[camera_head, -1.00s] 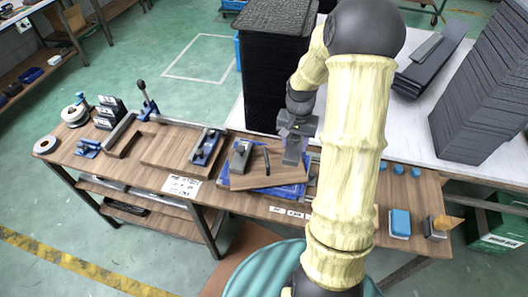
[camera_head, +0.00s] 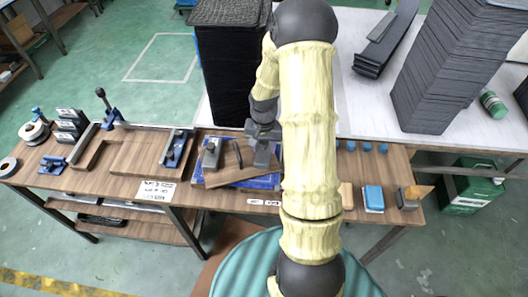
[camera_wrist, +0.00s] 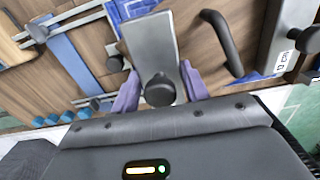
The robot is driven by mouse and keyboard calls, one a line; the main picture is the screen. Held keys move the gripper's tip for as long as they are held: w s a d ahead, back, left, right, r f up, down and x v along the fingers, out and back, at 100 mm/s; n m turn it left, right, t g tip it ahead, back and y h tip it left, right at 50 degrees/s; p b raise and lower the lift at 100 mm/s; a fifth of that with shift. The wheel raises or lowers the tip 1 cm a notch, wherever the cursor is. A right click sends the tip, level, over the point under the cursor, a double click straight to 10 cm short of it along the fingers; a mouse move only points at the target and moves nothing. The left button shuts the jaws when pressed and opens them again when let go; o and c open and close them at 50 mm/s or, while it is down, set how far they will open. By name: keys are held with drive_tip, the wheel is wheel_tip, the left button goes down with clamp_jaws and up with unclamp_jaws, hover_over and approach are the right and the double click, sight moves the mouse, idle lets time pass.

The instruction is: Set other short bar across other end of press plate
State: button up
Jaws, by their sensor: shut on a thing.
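The wooden press plate (camera_head: 228,176) lies on a blue base (camera_head: 262,182) on the bench, with a dark handle (camera_head: 238,154) at its middle. One short grey bar (camera_head: 210,160) lies across its left end. In the wrist view that bar (camera_wrist: 290,28) shows at the right, with a label. My gripper (camera_head: 265,136) is over the plate's right end. In the wrist view its purple fingers (camera_wrist: 159,92) are shut on the black knob of the other short grey bar (camera_wrist: 150,42). This bar is over the plate's right end; I cannot tell if it touches.
A blue clamp fixture (camera_head: 175,148) stands left of the plate. Small blue blocks (camera_head: 367,148), a blue-topped block (camera_head: 373,198) and a grey block (camera_head: 410,198) are on the right. A tall black stack (camera_head: 230,65) stands behind. My arm hides part of the bench.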

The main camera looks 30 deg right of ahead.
sight(264, 149)
drive_tip(key=shift+f, duration=1.65)
drive_tip(key=shift+f, duration=0.1)
drive_tip(key=o, duration=1.4)
drive_tip(key=shift+c, duration=0.2)
wheel_tip(264, 149, up, 12)
drive_tip(key=shift+r, duration=0.1)
